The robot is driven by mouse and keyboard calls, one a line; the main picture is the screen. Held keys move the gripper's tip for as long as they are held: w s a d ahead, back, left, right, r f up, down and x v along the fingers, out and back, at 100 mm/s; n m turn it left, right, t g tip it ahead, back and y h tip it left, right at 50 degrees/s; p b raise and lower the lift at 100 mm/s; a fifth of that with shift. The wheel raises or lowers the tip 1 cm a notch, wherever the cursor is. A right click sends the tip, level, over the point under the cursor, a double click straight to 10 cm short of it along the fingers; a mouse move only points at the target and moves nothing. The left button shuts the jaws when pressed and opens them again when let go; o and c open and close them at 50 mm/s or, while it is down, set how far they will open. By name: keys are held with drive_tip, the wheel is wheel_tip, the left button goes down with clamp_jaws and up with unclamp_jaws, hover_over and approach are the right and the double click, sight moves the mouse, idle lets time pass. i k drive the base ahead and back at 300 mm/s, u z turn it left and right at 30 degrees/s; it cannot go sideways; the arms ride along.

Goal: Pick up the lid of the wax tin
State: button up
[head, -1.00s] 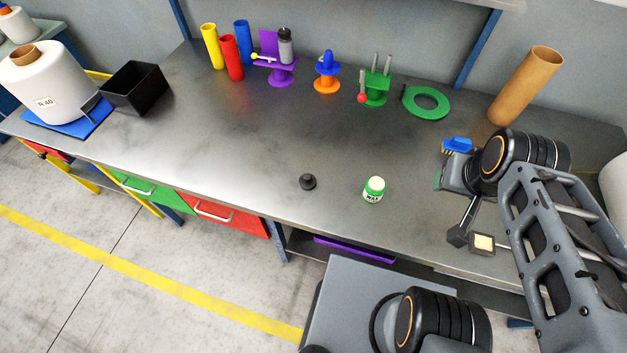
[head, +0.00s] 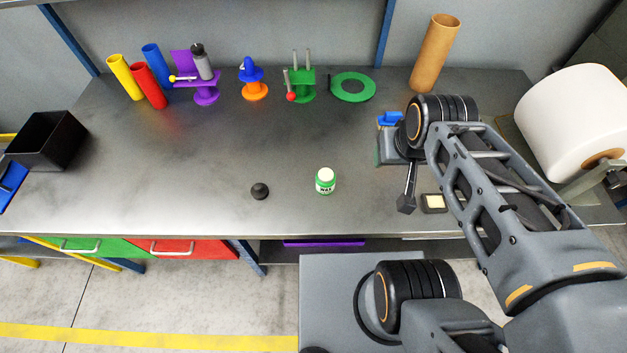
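The wax tin (head: 325,182) is a small green and white jar with a dark-lettered label, upright near the front of the grey workbench in the head view. I cannot tell for certain whether this piece is the lid. My arm (head: 500,190) reaches over the right part of the bench, right of the tin. Nothing touches the tin or the black piece.
A device with a crank (head: 388,150) and a cream pad (head: 433,203) are right of the tin. A cardboard tube (head: 436,52) and white roll (head: 580,115) are right. The bench middle is clear.

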sight(260, 191)
drive_tip(key=k, duration=0.5)
drive_tip(key=u, duration=2.65)
drive_tip(key=i, duration=2.15)
drive_tip(key=z, duration=3.5)
